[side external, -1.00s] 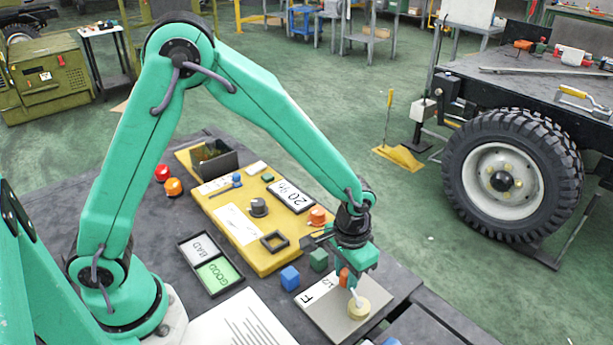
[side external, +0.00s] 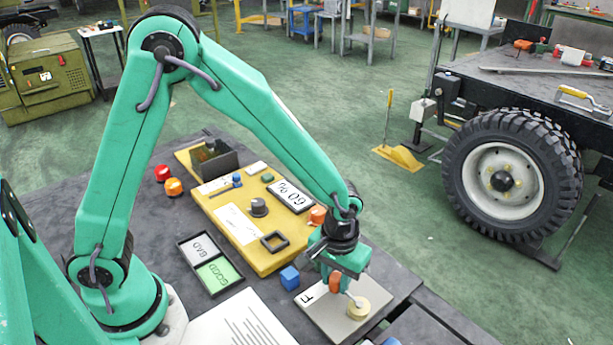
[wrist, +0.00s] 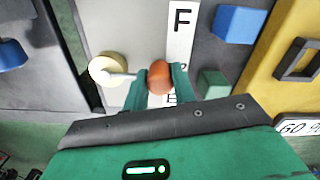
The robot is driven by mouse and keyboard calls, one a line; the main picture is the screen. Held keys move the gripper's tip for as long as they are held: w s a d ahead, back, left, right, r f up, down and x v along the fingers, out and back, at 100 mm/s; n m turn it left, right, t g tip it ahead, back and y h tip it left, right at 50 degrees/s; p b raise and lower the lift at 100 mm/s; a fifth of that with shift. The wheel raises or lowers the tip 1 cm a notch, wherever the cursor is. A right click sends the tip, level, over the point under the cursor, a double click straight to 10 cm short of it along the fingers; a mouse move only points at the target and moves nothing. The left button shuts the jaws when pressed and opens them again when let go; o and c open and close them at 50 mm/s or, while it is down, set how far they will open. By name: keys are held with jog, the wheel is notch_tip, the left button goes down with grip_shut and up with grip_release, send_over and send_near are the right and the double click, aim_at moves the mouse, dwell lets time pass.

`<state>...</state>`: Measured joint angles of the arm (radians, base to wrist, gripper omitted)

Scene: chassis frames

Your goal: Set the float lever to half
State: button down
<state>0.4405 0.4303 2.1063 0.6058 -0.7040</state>
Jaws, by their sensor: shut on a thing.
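The float lever has an orange-red knob (wrist: 161,77), a pale rod (wrist: 122,76) and a round cream hub (wrist: 106,69). The hub (side external: 358,307) sits on a grey plate (side external: 325,321). My gripper (wrist: 160,84) is shut on the knob, one finger on each side. A white scale strip (wrist: 182,28) shows a clear F at its top. A small partly hidden mark is lower down, beside the knob, and another by the fingers. The lever's exact place against these marks is hard to tell. A white readout (side external: 288,196) appears to show 60 %.
A blue cube (side external: 290,278) stands left of the plate, and a green cube (wrist: 212,84) stands close to my gripper. A BAD/GOOD tray (side external: 211,263) lies further left.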

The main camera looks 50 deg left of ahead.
aim_at(335, 275)
jog(key=c, duration=1.1)
grip_release()
jog(key=shift+c, duration=0.2)
jog(key=shift+r, duration=0.1)
jog(key=shift+r, duration=3.85)
jog(key=shift+a+r, duration=0.15)
jog(key=s+a+r+m+t, duration=0.3)
jog(key=s+a+r+t, duration=0.2)
jog(key=s+a+r, duration=0.7)
jog(key=a+r, duration=0.2)
jog(key=a, duration=0.2)
jog(key=shift+s+r+t, duration=0.2)
jog(key=shift+s+t, duration=0.05)
jog(key=shift+t, duration=0.05)
